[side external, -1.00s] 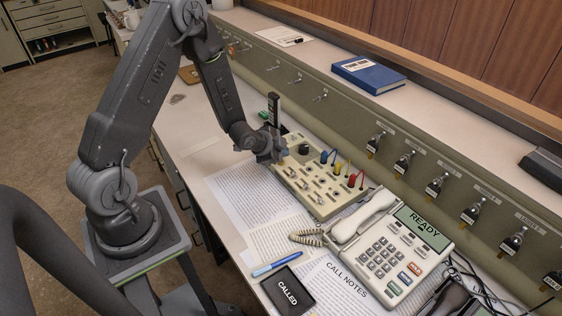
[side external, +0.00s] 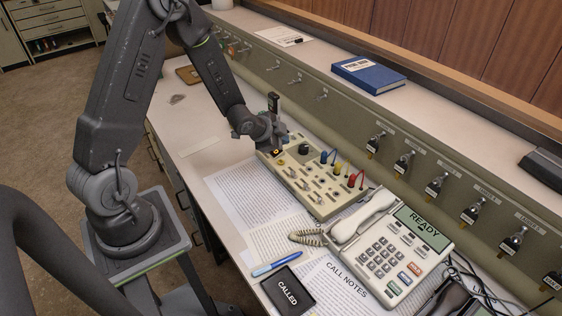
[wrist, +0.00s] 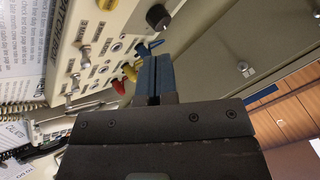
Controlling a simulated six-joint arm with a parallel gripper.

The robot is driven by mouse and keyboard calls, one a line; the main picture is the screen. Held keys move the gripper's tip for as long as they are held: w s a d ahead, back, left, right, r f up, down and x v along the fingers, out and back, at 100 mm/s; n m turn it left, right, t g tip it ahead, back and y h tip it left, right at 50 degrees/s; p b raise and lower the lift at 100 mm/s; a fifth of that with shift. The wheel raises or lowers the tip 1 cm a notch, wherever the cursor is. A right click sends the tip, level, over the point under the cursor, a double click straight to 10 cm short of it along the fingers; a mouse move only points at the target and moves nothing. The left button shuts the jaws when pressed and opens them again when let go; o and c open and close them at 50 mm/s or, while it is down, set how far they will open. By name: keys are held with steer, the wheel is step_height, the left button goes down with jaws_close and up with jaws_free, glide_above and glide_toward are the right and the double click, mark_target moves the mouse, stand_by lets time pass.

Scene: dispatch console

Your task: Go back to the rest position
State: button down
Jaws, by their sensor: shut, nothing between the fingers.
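My gripper (side external: 274,137) is above the far left end of the beige switch panel (side external: 318,206) on the desk. Its two blue-grey fingers (wrist: 153,78) are together and empty in the wrist view. An orange-yellow spot (side external: 277,152) shows on the panel just below the gripper. The panel carries a black knob (side external: 304,149), several toggle switches, and blue, yellow and red plugs. I cannot tell exactly how far the fingertips are from the panel.
A beige telephone (side external: 392,249) reading READY stands right of the panel. Papers (side external: 252,192), a blue pen (side external: 275,264) and a black CALLED plate (side external: 288,290) lie in front. A blue book (side external: 368,74) lies on the ledge. Hanging plugs line the back wall. The desk's left part is fairly clear.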

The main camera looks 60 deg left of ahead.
steer(key=s+d+r+n+g+y, duration=0.1)
steer(key=s+d+r+n, duration=0.15)
steer(key=r, duration=0.55)
steer(key=s+d+r+n+g, duration=0.1)
steer(key=s+d+r, duration=0.25)
steer(key=r, duration=0.35)
steer(key=s+d+r+n+h, duration=0.1)
steer(key=s+d+r, duration=0.3)
steer(key=s, duration=0.4)
steer(key=s+d+r+n+g+h, duration=0.1)
steer(key=s+d+r+n, duration=0.2)
steer(key=s, duration=0.6)
steer(key=shift+s+d+r+g, duration=0.3)
steer(key=shift+d+r, duration=0.35)
steer(key=shift+r, duration=0.3)
steer(key=shift+w, duration=0.1)
